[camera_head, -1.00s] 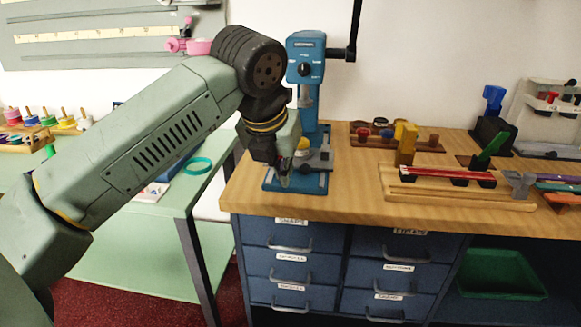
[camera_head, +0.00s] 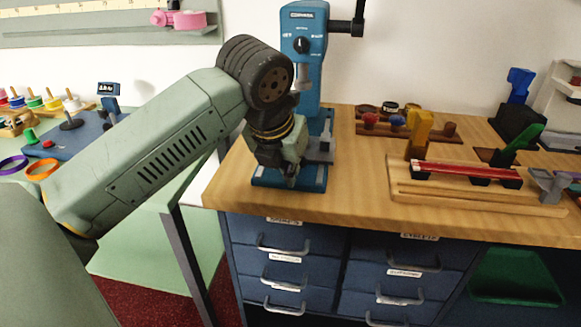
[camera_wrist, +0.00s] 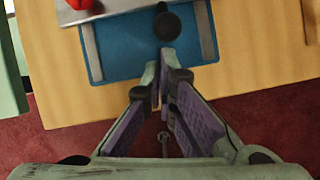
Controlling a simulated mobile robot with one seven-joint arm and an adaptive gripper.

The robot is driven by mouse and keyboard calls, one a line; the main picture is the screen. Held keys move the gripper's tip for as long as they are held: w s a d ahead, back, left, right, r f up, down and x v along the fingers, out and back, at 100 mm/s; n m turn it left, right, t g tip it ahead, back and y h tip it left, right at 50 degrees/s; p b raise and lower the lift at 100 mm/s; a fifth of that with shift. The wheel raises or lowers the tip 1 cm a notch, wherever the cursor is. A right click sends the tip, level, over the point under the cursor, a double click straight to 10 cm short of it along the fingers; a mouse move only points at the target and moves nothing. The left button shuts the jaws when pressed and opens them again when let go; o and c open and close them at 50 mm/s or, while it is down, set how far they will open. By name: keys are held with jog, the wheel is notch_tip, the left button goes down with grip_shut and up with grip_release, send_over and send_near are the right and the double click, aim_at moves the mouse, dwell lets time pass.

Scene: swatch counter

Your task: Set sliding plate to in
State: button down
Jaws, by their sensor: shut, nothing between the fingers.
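The blue press (camera_head: 302,72) stands on the wooden counter, with a blue base (camera_head: 312,185) at its foot. A grey metal plate (camera_head: 319,155) with an upright grey piece shows at the base's right; I take it for part of the sliding plate. A dark round knob (camera_wrist: 167,26) lies just beyond the tips. I cannot tell whether they touch.
A red-barred wooden fixture (camera_head: 455,185) and a rack with coloured knobs (camera_head: 400,122) stand to the right on the counter (camera_head: 350,205). Drawers (camera_head: 285,255) are below. A green table (camera_head: 150,255) with toys is at the left. Some counter right of the base is clear.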

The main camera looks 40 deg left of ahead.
jog(key=w+a, duration=0.1)
jog(key=w, duration=0.1)
jog(key=w+a, duration=0.2)
jog(key=w, duration=0.1)
jog(key=w+a+b, duration=0.1)
jog(key=w, duration=0.1)
jog(key=shift+w+a, duration=0.15)
jog(key=shift+a, duration=0.1)
jog(key=shift+r, duration=0.1)
jog(key=v, duration=1.2)
